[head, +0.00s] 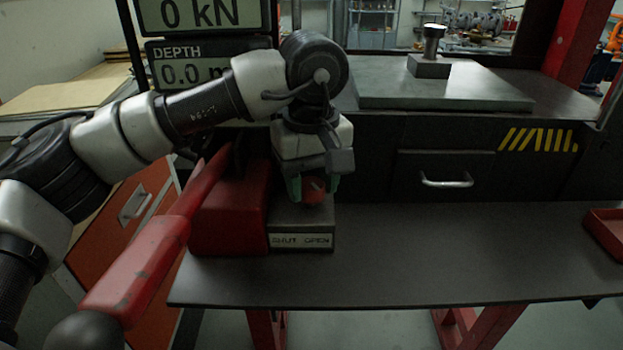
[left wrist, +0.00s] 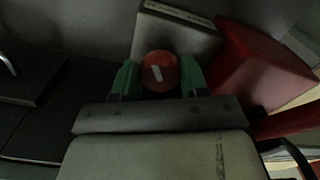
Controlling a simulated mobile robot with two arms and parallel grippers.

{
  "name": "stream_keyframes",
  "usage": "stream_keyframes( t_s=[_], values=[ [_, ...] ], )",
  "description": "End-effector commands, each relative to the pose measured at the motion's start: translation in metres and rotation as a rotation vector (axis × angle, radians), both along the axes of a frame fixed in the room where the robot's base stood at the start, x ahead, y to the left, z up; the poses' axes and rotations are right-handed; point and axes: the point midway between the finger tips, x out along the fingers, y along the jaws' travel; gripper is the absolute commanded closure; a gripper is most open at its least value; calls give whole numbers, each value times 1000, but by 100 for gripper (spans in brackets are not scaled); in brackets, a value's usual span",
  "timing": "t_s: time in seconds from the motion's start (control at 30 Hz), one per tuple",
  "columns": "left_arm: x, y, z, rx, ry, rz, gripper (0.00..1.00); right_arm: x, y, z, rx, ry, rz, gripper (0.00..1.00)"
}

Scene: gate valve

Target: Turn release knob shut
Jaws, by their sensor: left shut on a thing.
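The red round release knob (head: 313,191) sits on a grey block (head: 302,221) whose front label reads SHUT and OPEN. In the left wrist view the knob (left wrist: 160,71) shows a white mark on its top, running slightly tilted. My left gripper (head: 312,188) comes down from above, with its green fingers on either side of the knob. In the left wrist view my left gripper (left wrist: 159,78) is shut on the knob, a finger at each side. My right gripper is not in view.
A red housing (head: 230,212) with a long red lever (head: 140,267) stands left of the block. The dark shelf (head: 430,245) is clear to the right, up to a red tray (head: 606,232). A drawer handle (head: 446,181) sticks out behind. Displays read 0 kN and depth 0.0.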

Motion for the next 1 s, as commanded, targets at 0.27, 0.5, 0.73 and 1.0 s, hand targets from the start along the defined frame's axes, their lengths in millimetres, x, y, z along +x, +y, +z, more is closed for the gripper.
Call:
stream_keyframes(
  t_s=[0.27,0.5,0.73,1.0],
  values=[
    [0,0,1,-2,0,-250,80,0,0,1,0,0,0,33],
    [0,0,1,-2,-1,-417,80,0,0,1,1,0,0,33],
    [0,1,1,-1,0,-515,80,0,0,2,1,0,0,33],
    [0,1,1,-2,0,-557,80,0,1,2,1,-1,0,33]
  ],
)
